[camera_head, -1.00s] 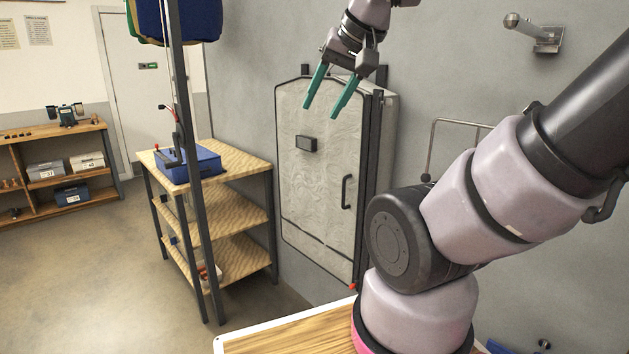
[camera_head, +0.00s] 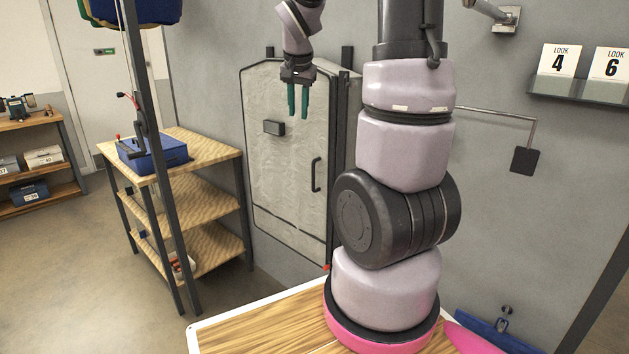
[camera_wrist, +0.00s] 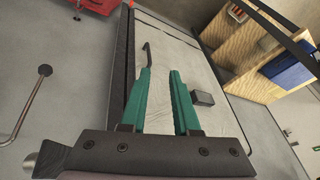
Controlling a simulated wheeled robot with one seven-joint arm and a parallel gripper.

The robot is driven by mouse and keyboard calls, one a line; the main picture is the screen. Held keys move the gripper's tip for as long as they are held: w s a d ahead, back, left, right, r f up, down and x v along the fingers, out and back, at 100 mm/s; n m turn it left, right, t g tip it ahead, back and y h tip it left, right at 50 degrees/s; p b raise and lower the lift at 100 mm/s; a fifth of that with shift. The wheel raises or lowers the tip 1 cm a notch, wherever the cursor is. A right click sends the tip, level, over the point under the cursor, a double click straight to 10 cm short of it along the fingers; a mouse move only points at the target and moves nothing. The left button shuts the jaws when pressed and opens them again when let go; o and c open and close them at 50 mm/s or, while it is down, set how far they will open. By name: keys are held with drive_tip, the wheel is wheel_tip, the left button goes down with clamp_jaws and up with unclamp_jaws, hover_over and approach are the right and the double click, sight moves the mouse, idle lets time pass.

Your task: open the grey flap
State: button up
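The grey flap (camera_head: 285,165) is a tall pale panel on the wall, left of my arm in the head view. It looks closed. A dark bar handle (camera_head: 316,174) is on its right side, and a small dark box (camera_head: 274,128) is on its upper left. The flap also fills the middle of the wrist view (camera_wrist: 175,55), with the handle (camera_wrist: 148,52) beyond the fingers. My gripper (camera_head: 298,116) has green fingers pointing down, in front of the flap's upper part and above handle height. The fingers (camera_wrist: 164,72) are apart, with nothing between them.
A wooden shelf unit (camera_head: 213,148) with a blue box (camera_head: 160,155) stands left of the flap. A dark upright post (camera_head: 139,100) is in front of it. A bent wall rod with a dark pad (camera_head: 525,160) is on the right. A wooden tabletop (camera_head: 260,328) lies below.

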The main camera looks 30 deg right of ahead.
drive_tip(key=w+d+f+m+g+h, duration=0.1)
drive_tip(key=w+d+f, duration=0.4)
drive_tip(key=w+f, duration=0.4)
drive_tip(key=m+h, duration=0.1)
approach(314, 177)
drive_tip(key=w, duration=0.2)
drive_tip(key=shift+g, duration=0.4)
drive_tip(key=x, duration=1.1)
drive_tip(key=shift+s+d+f, duration=0.15)
drive_tip(key=shift+d+f, duration=0.1)
drive_tip(key=shift+d, duration=0.1)
clamp_jaws()
